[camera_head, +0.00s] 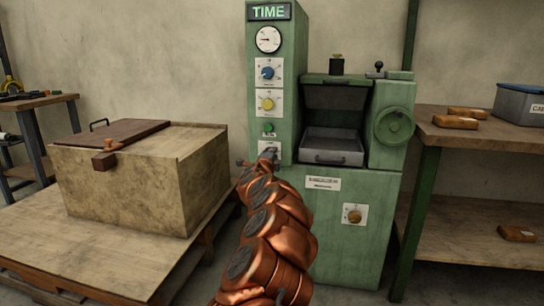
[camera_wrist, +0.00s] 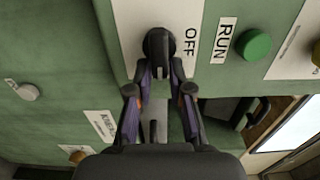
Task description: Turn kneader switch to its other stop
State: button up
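The kneader switch is a black knob (camera_wrist: 158,44) on a white plate (camera_head: 268,146) marked OFF, on the front of the green machine below the green button. My gripper (camera_wrist: 160,68) is at the knob, with one fingertip close against each side of it. The fingers are drawn in and appear shut on the knob. In the head view my gripper (camera_head: 258,162) and orange arm cover the lower part of the plate, and the knob is mostly hidden there.
A green button (camera_wrist: 254,44) beside a RUN label is close by. Blue (camera_head: 268,73) and yellow (camera_head: 267,104) knobs sit higher up. An open metal tray (camera_head: 331,146) and a handwheel (camera_head: 394,126) are to the right. A wooden box (camera_head: 140,185) stands left.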

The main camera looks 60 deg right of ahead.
jog(key=o, duration=0.3)
jog(key=shift+a, duration=0.1)
jog(key=shift+a, duration=0.1)
jog(key=shift+v, duration=5.8)
jog(key=shift+r, duration=0.1)
